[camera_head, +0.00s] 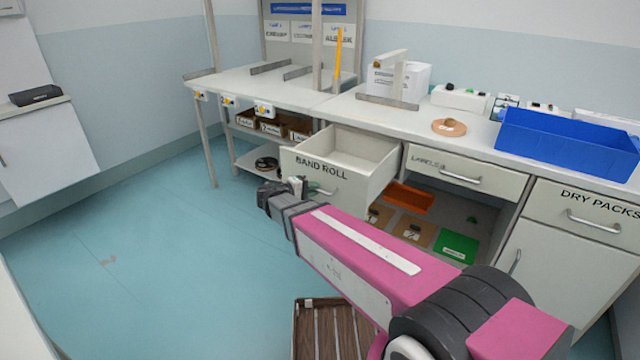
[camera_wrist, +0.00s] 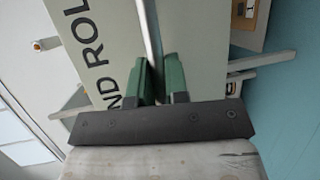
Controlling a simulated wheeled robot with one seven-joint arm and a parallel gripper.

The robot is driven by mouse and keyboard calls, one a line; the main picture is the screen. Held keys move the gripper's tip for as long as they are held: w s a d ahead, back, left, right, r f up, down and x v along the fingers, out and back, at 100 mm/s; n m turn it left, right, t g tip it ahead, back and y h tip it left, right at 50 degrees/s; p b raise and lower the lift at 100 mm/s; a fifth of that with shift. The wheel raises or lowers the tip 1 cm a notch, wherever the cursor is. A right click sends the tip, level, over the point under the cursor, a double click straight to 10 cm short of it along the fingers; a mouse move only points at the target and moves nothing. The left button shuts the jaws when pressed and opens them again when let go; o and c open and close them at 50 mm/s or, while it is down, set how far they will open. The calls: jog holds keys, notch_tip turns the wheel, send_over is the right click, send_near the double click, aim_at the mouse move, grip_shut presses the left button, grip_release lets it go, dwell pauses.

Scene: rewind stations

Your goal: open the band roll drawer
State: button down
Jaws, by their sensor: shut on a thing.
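The band roll drawer (camera_head: 318,173) is pulled well out of the bench in the head view. Its white inside is visible and looks empty. Its front, lettered BAND ROLL, also fills much of the wrist view (camera_wrist: 106,28). The drawer handle (camera_wrist: 150,45) is a pale bar running between my green fingertips in the wrist view. My gripper (camera_head: 297,187) is at the drawer front, and it shows in the wrist view (camera_wrist: 160,82) shut on the handle. In the head view my gripper and arm hide part of the front and handle.
A labels drawer (camera_head: 466,172) and a dry packs drawer (camera_head: 585,213) to the right are shut. A blue bin (camera_head: 567,146) and a brown disc (camera_head: 449,127) are on the worktop. A slatted wooden thing (camera_head: 332,330) is low in front. The blue floor at left is clear.

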jog(key=shift+s+a, duration=0.4)
jog(key=shift+s, duration=0.15)
jog(key=c, duration=1.1)
grip_release()
jog(key=shift+c, duration=0.2)
jog(key=shift+a, duration=0.1)
jog(key=v, duration=1)
jog(key=shift+s+a, duration=0.2)
jog(key=shift+a, duration=0.05)
